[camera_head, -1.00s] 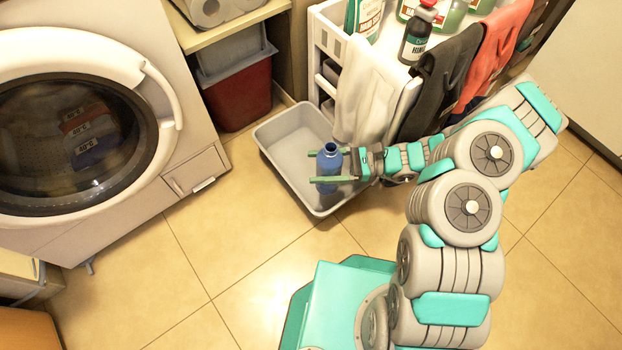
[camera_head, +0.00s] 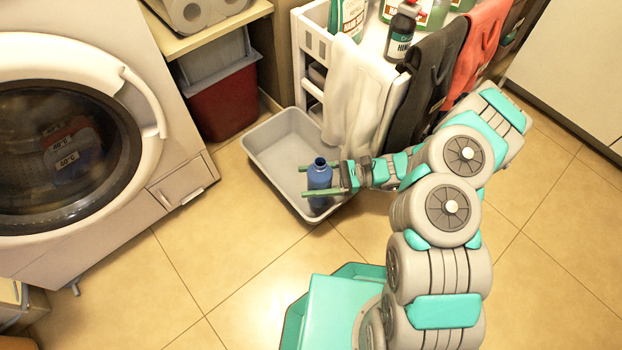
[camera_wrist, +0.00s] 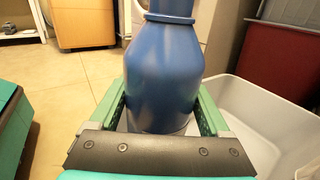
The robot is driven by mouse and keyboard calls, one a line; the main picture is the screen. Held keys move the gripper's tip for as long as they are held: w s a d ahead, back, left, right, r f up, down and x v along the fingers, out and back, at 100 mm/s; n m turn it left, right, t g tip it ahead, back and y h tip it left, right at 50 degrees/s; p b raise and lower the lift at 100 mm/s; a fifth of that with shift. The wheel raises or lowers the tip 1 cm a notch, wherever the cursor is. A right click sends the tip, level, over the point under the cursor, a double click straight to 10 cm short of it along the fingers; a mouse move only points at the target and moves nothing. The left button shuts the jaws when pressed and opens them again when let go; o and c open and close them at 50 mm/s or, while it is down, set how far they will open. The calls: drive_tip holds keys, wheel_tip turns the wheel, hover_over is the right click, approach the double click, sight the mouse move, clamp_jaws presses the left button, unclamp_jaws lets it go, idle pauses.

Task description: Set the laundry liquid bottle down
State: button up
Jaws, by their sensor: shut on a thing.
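The laundry liquid bottle (camera_head: 319,176) is blue with an open dark mouth, and it stands about upright. My gripper (camera_head: 311,181) is shut on it, with one green finger on each side of its body. In the wrist view the bottle (camera_wrist: 163,75) fills the middle between the two fingers (camera_wrist: 165,108). In the head view it shows over the near right part of a grey tub (camera_head: 262,151) on the floor. The bottle's base is hidden, so I cannot tell whether it touches the tub.
A washer (camera_head: 152,125) with a round door stands at left. A white rack (camera_head: 310,35) with bottles on top and hanging cloths (camera_head: 352,95) stands behind my arm. A red bin (camera_head: 225,108) is behind the tub. The tiled floor (camera_head: 200,260) in front is clear.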

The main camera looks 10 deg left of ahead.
drive_tip(key=shift+f, duration=0.3)
drive_tip(key=o, duration=1.3)
drive_tip(key=shift+r+p, duration=0.4)
drive_tip(key=shift+r, duration=0.25)
drive_tip(key=shift+w+d+r, duration=0.1)
drive_tip(key=shift+w+d, duration=0.05)
drive_tip(key=shift+d, duration=0.2)
drive_tip(key=p+v, duration=0.1)
drive_tip(key=v, duration=0.5)
drive_tip(key=shift+d, duration=0.35)
